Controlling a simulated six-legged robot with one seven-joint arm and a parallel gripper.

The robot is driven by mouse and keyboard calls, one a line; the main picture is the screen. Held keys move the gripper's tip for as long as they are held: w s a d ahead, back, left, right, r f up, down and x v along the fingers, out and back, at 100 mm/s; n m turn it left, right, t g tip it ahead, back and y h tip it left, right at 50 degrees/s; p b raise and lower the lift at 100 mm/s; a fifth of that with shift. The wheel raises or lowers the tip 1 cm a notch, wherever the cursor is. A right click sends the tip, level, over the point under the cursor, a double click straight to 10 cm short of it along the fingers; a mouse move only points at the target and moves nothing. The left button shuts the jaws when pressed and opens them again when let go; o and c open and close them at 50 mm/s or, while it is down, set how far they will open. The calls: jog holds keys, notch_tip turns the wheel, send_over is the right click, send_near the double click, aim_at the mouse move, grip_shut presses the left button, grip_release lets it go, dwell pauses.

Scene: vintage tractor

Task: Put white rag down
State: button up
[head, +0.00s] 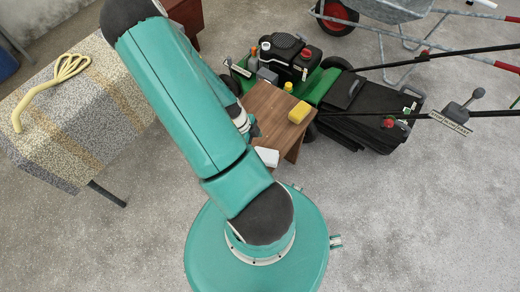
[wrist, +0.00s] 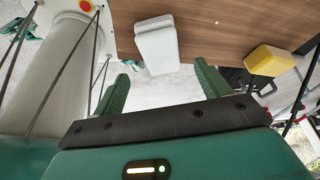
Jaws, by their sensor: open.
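The white rag (head: 267,156) is a small folded white block on the near edge of the brown wooden table (head: 265,108). In the wrist view the rag (wrist: 157,47) lies against the wood and sticks out past the table edge. My gripper (wrist: 161,72) is open, with its two green fingers apart. The rag is beyond the fingertips, roughly in line with the gap between them, and no finger visibly grips it. In the head view my arm hides most of the gripper.
A speckled bench (head: 75,120) with a yellow hose is at left. Concrete floor at lower right is clear.

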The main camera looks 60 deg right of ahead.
jog(key=v, duration=0.3)
dwell(0.7)
